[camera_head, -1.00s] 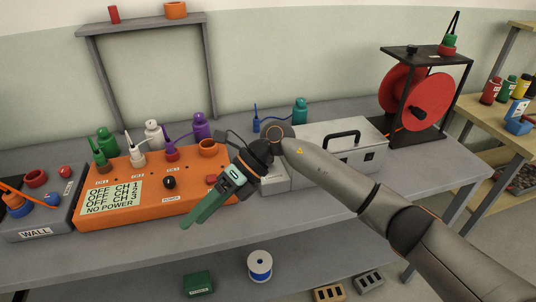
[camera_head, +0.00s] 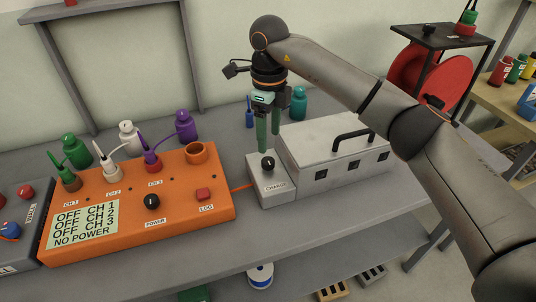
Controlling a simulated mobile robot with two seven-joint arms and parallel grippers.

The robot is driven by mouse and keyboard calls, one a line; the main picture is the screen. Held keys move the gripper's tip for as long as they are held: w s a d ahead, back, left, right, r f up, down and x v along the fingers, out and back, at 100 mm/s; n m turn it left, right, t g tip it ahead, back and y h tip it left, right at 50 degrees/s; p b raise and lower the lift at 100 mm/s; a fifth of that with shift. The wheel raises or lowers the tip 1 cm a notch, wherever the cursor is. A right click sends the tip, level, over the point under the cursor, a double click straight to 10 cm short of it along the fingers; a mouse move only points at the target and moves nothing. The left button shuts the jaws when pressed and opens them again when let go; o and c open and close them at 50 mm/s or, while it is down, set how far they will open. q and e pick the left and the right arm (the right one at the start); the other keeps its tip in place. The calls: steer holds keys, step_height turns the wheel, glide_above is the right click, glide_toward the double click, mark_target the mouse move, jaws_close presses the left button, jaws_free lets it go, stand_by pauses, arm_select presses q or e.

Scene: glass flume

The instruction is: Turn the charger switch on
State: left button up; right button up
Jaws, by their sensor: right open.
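The charger is a light grey box with a black handle (camera_head: 325,150). At its left is a lower block labelled CHARGE, with a black round charger switch (camera_head: 267,164) on top. My right gripper (camera_head: 268,148) points down just above and behind the switch. Its green fingers are apart, with nothing seen between them. I cannot tell whether a fingertip touches the switch or the block. My left gripper is not in view.
An orange control box (camera_head: 140,205) stands to the left, its display reading OFF for its channels and NO POWER. Green, white and purple bottles stand behind it. A teal bottle (camera_head: 298,103) stands behind the charger. A red reel (camera_head: 430,80) is at the right.

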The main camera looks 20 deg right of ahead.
mark_target(269, 160)
step_height(269, 160, down, 8)
steer(key=shift+r, duration=0.25)
steer(key=shift+c, duration=0.3)
jaws_close()
